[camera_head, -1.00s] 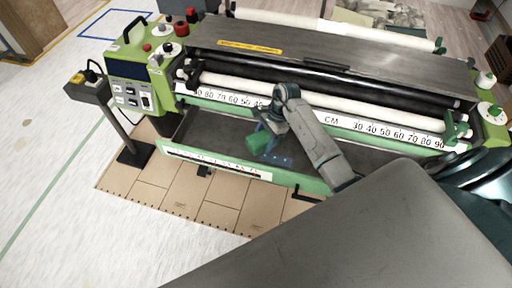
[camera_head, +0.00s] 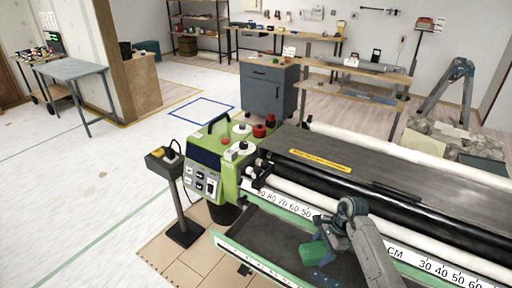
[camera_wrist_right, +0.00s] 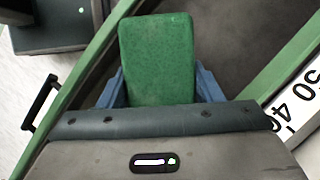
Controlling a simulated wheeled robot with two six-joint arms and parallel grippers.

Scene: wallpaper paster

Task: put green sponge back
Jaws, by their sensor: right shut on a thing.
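The green sponge (camera_head: 312,253) is a rectangular block held in my right gripper (camera_head: 322,254). In the right wrist view the sponge (camera_wrist_right: 158,60) sits between the two blue fingers, which are shut on its sides. The gripper is over the dark tray (camera_head: 262,236) at the front of the green wallpaper paster (camera_head: 232,180). I cannot tell how far the sponge is above the tray floor. My left gripper is not in view.
A grey workbench (camera_head: 72,70) stands at the far left and a grey drawer cabinet (camera_head: 268,92) behind the paster. A control box on a post (camera_head: 172,165) stands beside the paster. Shelves and benches line the back wall. The floor on the left is clear.

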